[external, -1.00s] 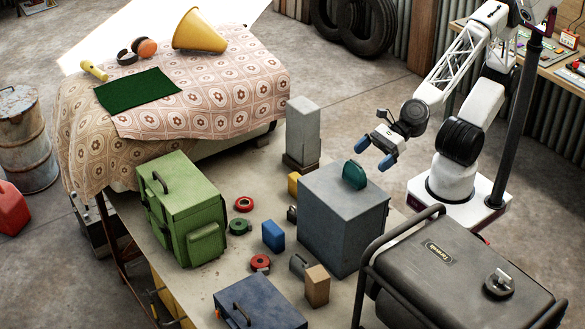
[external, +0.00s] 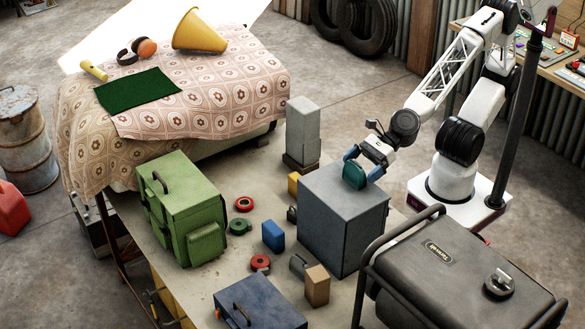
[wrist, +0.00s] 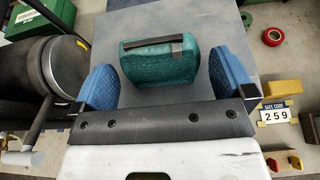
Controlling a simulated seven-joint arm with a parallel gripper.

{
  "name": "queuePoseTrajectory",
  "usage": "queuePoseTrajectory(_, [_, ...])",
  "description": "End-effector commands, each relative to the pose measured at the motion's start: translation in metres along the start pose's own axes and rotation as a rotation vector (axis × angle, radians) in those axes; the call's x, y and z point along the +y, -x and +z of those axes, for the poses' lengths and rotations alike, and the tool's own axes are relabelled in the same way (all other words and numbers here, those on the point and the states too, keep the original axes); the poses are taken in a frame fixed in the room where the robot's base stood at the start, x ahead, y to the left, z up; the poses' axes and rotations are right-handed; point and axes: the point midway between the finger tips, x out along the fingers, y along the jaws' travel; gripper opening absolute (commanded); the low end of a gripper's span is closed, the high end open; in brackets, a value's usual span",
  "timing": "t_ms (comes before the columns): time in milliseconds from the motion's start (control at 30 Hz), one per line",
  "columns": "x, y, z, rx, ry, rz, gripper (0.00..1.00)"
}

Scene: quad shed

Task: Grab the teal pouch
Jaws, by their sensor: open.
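The teal pouch (external: 354,175) stands on top of the grey box (external: 335,235). In the wrist view the pouch (wrist: 160,62) has a dark strap across its top. My gripper (external: 364,164) is open, with its blue fingertips at either side of the pouch. In the wrist view my gripper (wrist: 165,85) has the left finger close to the pouch's left end and the right finger close to its right end. Small gaps show at both sides, and the pouch lies slightly beyond the middle of the fingers.
A green case (external: 185,210), a blue case (external: 258,303) and small blocks and tape rolls stand on the bench around the grey box. A grey post (external: 302,130) rises behind the box. A black generator (external: 460,275) with a tube frame is at the front right.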

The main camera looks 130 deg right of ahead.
Motion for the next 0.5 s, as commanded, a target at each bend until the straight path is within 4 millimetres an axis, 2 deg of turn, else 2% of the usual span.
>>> queuePoseTrajectory(200, [0.000, -0.023, -0.001, 0.001, 0.001, 0.000, 1.00])
queuePoseTrajectory(500, [0.001, -0.028, 0.000, 0.000, 0.000, 0.000, 1.00])
